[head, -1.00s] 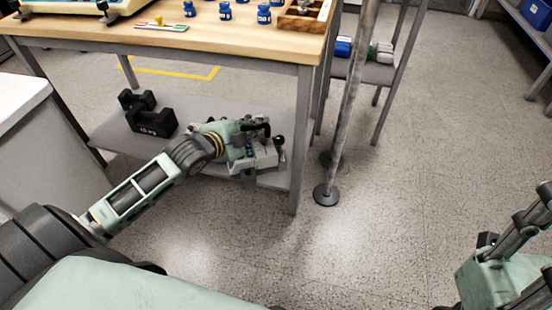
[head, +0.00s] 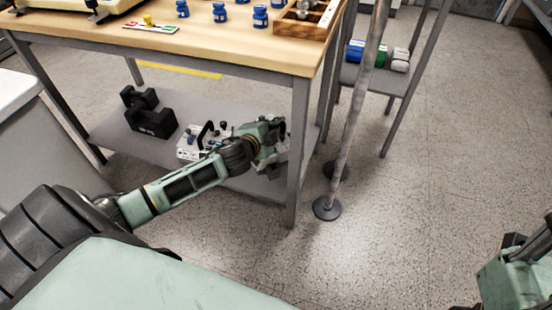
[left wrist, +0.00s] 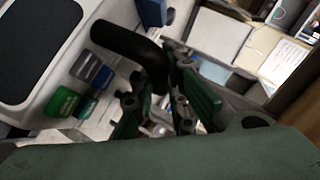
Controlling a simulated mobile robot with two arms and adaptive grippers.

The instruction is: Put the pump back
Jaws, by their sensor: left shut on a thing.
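My left gripper (head: 268,150) is over the right part of the lower shelf (head: 125,150). In the left wrist view, its green fingers (left wrist: 160,105) are closed at a thick black curved handle (left wrist: 125,42). A pale body with a dark panel (left wrist: 45,40) and green and blue blocks lies beside the handle. A white pump (head: 190,150) with a black handle sits on the shelf just left of the gripper.
A black weight (head: 152,121) stands on the lower shelf at the left. The wooden tabletop (head: 215,50) is above, with blue bottles on it. A table leg (head: 298,145) and a pole with a round foot (head: 327,207) are close on the right.

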